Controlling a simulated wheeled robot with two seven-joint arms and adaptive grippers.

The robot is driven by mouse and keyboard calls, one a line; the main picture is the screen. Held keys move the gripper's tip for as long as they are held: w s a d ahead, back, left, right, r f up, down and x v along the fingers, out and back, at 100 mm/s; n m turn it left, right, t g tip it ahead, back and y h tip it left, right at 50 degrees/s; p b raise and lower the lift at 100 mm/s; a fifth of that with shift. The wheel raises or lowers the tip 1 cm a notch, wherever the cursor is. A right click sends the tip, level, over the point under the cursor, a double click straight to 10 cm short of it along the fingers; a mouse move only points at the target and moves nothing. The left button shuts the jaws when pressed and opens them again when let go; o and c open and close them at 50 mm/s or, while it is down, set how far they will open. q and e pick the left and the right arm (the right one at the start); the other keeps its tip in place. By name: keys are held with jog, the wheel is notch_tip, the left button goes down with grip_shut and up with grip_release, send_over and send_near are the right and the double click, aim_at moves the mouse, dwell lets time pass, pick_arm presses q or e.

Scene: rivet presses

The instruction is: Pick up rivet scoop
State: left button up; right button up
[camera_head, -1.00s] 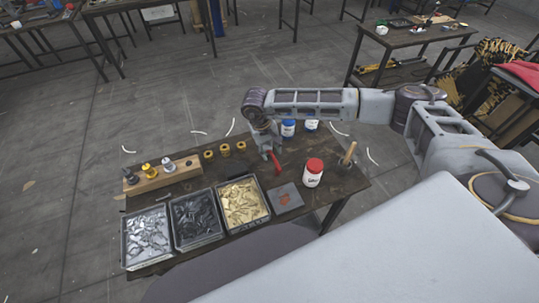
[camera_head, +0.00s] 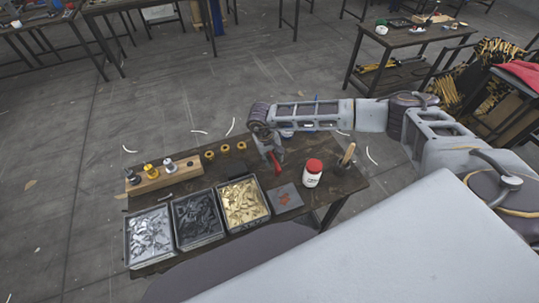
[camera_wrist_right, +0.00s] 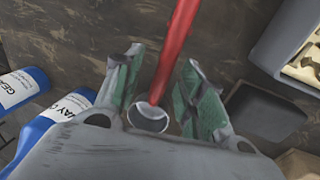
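The rivet scoop appears to be the red-handled tool (camera_head: 275,163) on the work table, just below my right gripper (camera_head: 269,145) in the head view. In the right wrist view its red handle (camera_wrist_right: 176,50) runs down between the fingers and ends in a round grey tip (camera_wrist_right: 148,117). My right gripper (camera_wrist_right: 160,85) is open there, with green-padded fingers on either side of the handle and gaps visible. The scoop's far end is outside the wrist view. My left gripper is in no view.
Trays of silver, dark and brass rivets (camera_head: 268,208) line the table's front. A red-lidded white jar (camera_head: 313,172) and a wooden peg (camera_head: 347,155) stand right. Blue-and-white containers (camera_wrist_right: 70,112) and a dark block (camera_wrist_right: 262,112) flank the gripper in the wrist view.

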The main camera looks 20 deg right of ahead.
jog(key=shift+f, duration=0.25)
grip_shut()
dwell(0.3)
